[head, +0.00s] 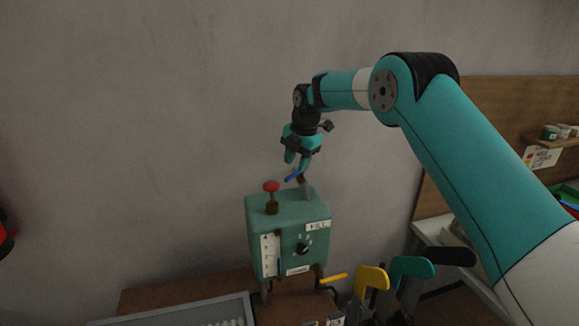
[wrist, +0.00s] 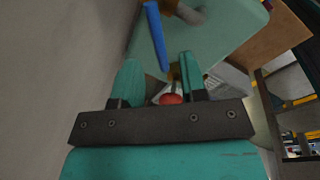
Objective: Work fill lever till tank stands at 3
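A green tank box (head: 288,210) stands in front of the wall. A lever with a blue handle (head: 292,177) rises from its top right, above a label reading FILL (head: 317,225). A white numbered level strip (head: 267,255) is on the front; its level is too small to read. My gripper (head: 298,165) is just above the blue handle, pointing down. In the wrist view, my gripper's (wrist: 158,62) fingers are apart, and the near end of the blue handle (wrist: 155,35) reaches between the tips. I cannot tell whether they touch.
A red knob (head: 271,187) stands on the box's top left; in the wrist view it shows between the fingers, farther off. A dark dial (head: 305,248) is on the front and a yellow handle (head: 333,279) low right. A grey tray (head: 190,312) lies in front.

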